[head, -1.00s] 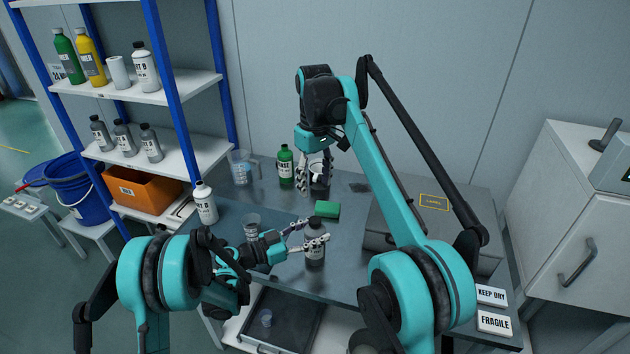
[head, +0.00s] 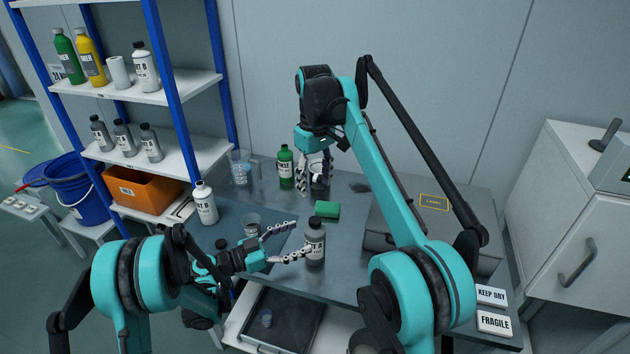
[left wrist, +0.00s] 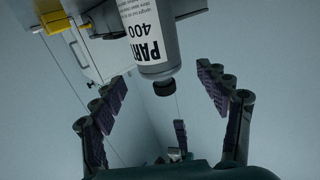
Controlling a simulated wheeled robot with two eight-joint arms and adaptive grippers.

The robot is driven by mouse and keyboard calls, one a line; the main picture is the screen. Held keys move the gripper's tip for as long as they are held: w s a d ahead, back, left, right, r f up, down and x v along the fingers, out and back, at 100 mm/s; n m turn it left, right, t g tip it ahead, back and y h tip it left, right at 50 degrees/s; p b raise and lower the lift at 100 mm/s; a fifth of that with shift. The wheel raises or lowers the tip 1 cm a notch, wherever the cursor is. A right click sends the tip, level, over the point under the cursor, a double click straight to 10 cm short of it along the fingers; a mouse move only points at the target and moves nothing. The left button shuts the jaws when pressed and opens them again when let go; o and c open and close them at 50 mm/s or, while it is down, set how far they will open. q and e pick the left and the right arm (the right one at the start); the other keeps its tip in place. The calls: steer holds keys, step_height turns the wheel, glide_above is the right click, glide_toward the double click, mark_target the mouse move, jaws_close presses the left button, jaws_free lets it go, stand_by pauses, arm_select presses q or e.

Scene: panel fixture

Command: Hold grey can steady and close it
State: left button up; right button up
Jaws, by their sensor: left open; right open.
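A grey can (head: 315,243), bottle-shaped with a white label and dark cap, stands upright near the table's front edge. It also shows in the left wrist view (left wrist: 150,35), inverted in the picture, its dark cap (left wrist: 163,86) in place. My left gripper (head: 302,237) is open just left of the can, its fingers spread and pointing towards it; it looks clear of the can. My right gripper (head: 317,168) is open and points down at the back of the table, over a grey cylindrical container (head: 319,189) that its fingers partly hide.
A green sponge (head: 327,209) lies behind the can. A grey case (head: 385,240) fills the right side.

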arm_select(q)
steer(key=v, duration=0.6)
steer(key=shift+s, duration=0.1)
arm_select(e)
steer(key=shift+d, duration=0.1)
arm_select(q)
steer(key=s+d+r+n+g+y, duration=0.2)
steer(key=s+r+n+y, duration=0.1)
steer(key=s+n+y, duration=0.5)
arm_select(e)
steer(key=s+d+m+t, duration=0.3)
steer(key=s+d+m, duration=0.1)
steer(key=s+d, duration=0.75)
arm_select(q)
steer(key=s+a+n+t+y, duration=0.1)
steer(key=s+a+n+y, duration=0.3)
steer(key=s+a+y, duration=0.4)
steer(key=s+a, duration=0.1)
steer(key=s, duration=0.6)
steer(key=shift+n, duration=0.3)
arm_select(e)
steer(key=s+d+f+m+t, duration=0.2)
steer(key=s+d+f, duration=0.1)
steer(key=s+f, duration=0.4)
steer(key=s+d+f+m+t, duration=0.2)
steer(key=s+d+f, duration=0.1)
steer(key=s+f, duration=0.5)
steer(key=shift+s, duration=0.95)
